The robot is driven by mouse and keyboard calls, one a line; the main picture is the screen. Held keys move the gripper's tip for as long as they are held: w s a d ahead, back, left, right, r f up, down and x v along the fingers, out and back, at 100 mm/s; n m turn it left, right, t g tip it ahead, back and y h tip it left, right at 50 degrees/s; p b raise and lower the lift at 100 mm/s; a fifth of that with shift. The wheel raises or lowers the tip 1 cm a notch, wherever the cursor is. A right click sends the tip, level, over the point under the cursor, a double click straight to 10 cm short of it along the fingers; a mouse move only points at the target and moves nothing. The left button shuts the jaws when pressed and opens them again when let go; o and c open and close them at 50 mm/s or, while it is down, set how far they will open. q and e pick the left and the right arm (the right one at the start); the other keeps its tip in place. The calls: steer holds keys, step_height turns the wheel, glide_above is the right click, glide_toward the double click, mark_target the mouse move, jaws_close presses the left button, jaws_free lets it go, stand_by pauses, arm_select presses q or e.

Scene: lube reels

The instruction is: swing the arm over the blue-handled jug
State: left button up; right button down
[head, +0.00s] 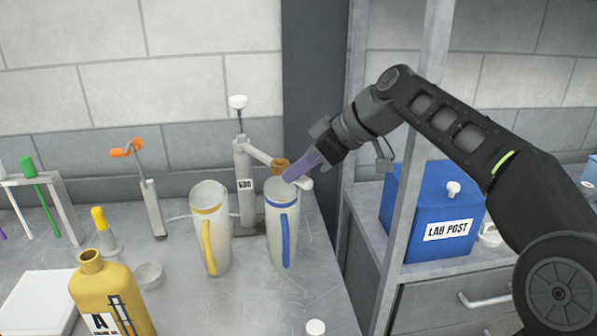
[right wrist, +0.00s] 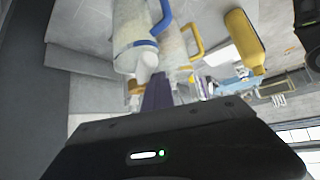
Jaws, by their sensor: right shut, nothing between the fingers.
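The blue-handled jug (head: 270,238) stands upright on the bench, right of the yellow-handled jug (head: 208,242). A grey post (head: 244,185) stands behind them, with a white plunger knob on top. Its pale swing arm (head: 260,153) reaches right, past a brown collar (head: 281,164), to a white end (head: 304,183) near the blue jug's rim. My right gripper (head: 291,175) is shut, its purple fingers beside the arm's outer part; contact is unclear. The right wrist view shows the fingers (right wrist: 157,95) close to the white end (right wrist: 147,63) and the blue-handled jug (right wrist: 131,25). My left gripper is not in view.
A yellow bottle (head: 97,290) and a small grey cup (head: 148,275) stand at front left. An orange-handled crank stand (head: 152,208) is behind. A grey upright (head: 402,190) and a blue LAB POST box (head: 430,205) are to the right. A white knob (head: 316,327) lies near the front edge.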

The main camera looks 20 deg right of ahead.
steer(key=shift+w+d+r, duration=0.15)
steer(key=shift+d, duration=0.35)
steer(key=shift+w+d+r, duration=0.1)
steer(key=shift+w+d, duration=0.05)
steer(key=shift+d, duration=0.3)
steer(key=shift+d+r, duration=0.15)
steer(key=shift+s+r, duration=0.1)
steer(key=shift+r, duration=0.1)
steer(key=s+d+r, duration=0.2)
steer(key=s+r, duration=0.2)
steer(key=shift+r, duration=0.25)
